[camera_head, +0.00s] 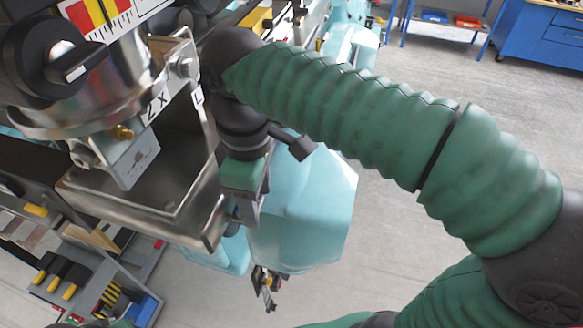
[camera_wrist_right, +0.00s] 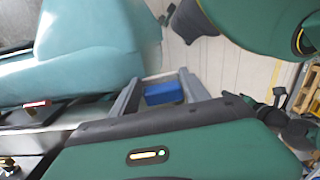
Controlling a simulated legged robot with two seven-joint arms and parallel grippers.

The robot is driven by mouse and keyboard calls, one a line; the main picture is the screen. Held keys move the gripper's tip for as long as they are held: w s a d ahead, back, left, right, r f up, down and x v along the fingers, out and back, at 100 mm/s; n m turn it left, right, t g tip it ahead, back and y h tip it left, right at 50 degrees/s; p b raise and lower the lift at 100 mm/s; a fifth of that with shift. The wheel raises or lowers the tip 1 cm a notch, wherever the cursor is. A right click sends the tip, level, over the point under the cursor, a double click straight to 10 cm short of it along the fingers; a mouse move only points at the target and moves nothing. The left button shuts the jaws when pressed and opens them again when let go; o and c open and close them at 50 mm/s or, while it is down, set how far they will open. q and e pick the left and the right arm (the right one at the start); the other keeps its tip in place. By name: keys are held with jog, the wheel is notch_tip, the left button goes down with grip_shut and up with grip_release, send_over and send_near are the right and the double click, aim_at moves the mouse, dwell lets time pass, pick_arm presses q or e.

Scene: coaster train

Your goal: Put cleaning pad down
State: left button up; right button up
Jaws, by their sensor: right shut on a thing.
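My right gripper (camera_head: 243,212) points down beside the right wall of the open metal tray (camera_head: 213,222), in front of the pale blue seat. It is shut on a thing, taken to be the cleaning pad. The pad itself cannot be made out; the tray wall and the gripper hide the space between the fingers. My left gripper cannot be made out in either view.
A metal drum with a black knob (camera_head: 68,66) hangs over the tray. The pale blue seat (camera_head: 310,205) is close to the right gripper. Yellow-and-black handled tools (camera_head: 60,275) are at lower left. A blue workbench (camera_head: 540,38) stands far back right, with clear floor before it.

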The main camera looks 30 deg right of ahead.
jog(key=p, duration=0.3)
send_over(295, 183)
jog(key=shift+s+a+f, duration=0.25)
jog(key=shift+a+f, duration=0.1)
jog(key=f, duration=0.1)
jog(key=f+p, duration=0.2)
jog(key=shift+w+d, duration=0.25)
jog(key=shift+c, duration=0.7)
jog(key=shift+s+a+f, duration=0.1)
jog(key=shift+a+f, duration=0.05)
jog(key=shift+f, duration=0.1)
jog(key=o, duration=1.4)
jog(key=shift+c, duration=0.2)
jog(key=shift+o, duration=0.5)
jog(key=shift+d, duration=0.2)
